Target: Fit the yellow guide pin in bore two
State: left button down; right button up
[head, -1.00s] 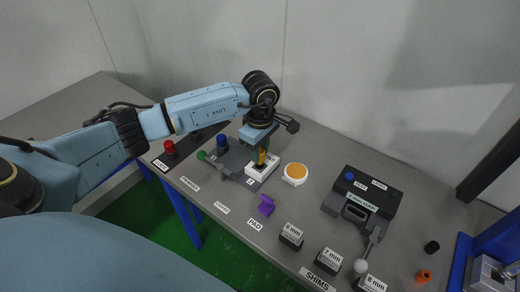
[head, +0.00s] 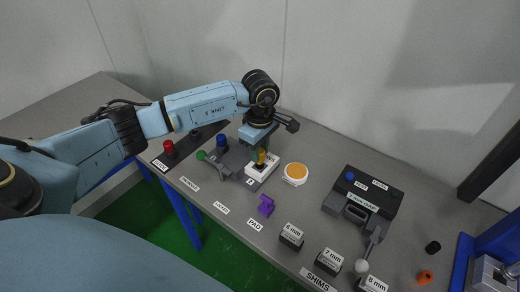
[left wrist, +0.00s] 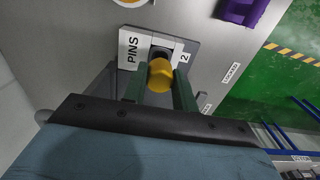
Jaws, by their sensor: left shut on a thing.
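The yellow guide pin (head: 262,156) is between the fingers of my left gripper (head: 264,151), which is shut on it, over the white pin plate (head: 255,175). In the left wrist view, the pin's round yellow end (left wrist: 160,75) sits between the two dark green fingers of my left gripper (left wrist: 160,82). The plate there, marked PINS and 2 (left wrist: 185,57), has a dark opening (left wrist: 160,52) just beyond the pin, partly hidden by it. I cannot tell whether the pin's far end is inside the bore. My right gripper is not in view.
A round orange-topped dish (head: 295,173) stands close right of the plate. A grey fixture with a blue knob (head: 222,143) and a green knob (head: 201,155) is to the left. A purple pad (head: 266,205) lies in front. A dark gauge block (head: 365,195) stands farther right.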

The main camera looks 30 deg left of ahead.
pick_arm(q)
jog(key=shift+f+b, duration=1.5)
jog(key=shift+f, duration=0.15)
jog(key=c, duration=1)
grip_release()
jog(key=shift+c, duration=0.2)
notch_tip(320, 180, up, 14)
jog(key=shift+f, duration=0.25)
